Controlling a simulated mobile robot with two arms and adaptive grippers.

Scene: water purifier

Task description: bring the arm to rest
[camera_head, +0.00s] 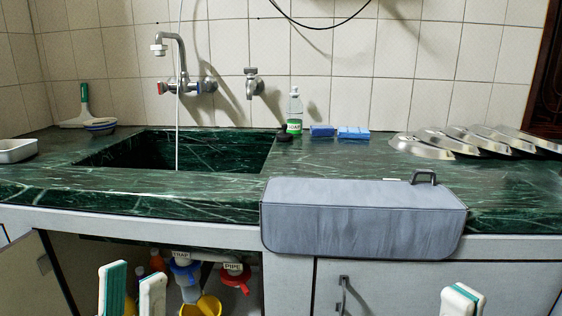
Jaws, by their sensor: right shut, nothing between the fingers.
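My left gripper (132,284) shows at the bottom left, with its two white and green fingertips pointing up and a gap between them. It is open and nothing shows between the fingers. It is in front of the open cabinet under the sink (190,166). My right gripper (462,299) shows at the bottom right, in front of the closed cabinet doors. Its white and green fingertips are together, shut and empty. Only the fingertips of both grippers are in view; the arms are hidden below the frame.
A grey cloth-covered box (362,220) overhangs the green counter's front edge. The open cabinet holds a blue-collared trap (186,272), a red-handled pipe valve (236,271) and a yellow container (203,306). A bottle (294,112), blue sponges (353,133) and metal lids (420,146) stand farther back.

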